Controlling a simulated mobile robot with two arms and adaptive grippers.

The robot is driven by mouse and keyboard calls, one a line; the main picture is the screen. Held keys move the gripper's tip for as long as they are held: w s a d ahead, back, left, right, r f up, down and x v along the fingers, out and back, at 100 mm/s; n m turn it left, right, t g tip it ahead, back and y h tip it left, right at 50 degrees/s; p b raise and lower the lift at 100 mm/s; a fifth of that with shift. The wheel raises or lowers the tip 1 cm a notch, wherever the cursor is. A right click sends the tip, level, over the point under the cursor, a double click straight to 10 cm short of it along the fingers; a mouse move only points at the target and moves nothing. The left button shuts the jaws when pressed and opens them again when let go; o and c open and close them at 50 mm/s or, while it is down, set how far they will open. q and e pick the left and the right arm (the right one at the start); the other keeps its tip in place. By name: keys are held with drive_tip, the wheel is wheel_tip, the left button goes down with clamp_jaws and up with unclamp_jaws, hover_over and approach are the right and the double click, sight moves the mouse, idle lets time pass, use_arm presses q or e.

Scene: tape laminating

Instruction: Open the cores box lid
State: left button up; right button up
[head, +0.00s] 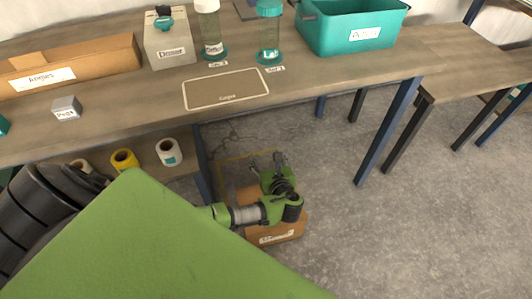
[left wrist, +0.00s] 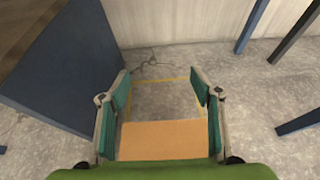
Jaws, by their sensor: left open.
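The cores box, a brown cardboard box (head: 283,236) with a white label too small to read surely, stands on the floor below the table. My left gripper (head: 267,160) is over it, and my wrist covers much of its top in the head view. In the left wrist view, a flat tan panel of the box (left wrist: 163,140) shows between and below the two teal-padded fingers of my left gripper (left wrist: 159,78). The fingers are spread apart with nothing between the tips. I cannot tell whether they touch the box. My right gripper is not in view.
A yellow outline (head: 222,160) marks the floor around the box. A dark blue table panel (left wrist: 65,70) stands close on the left. The wooden table (head: 310,85) is above, with a teal bin (head: 318,36). Floor to the right (head: 350,235) is clear.

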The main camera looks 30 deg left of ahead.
use_arm(q)
drive_tip(key=v, duration=1.1)
drive_tip(key=shift+s+d, duration=0.25)
drive_tip(key=shift+c, duration=0.3)
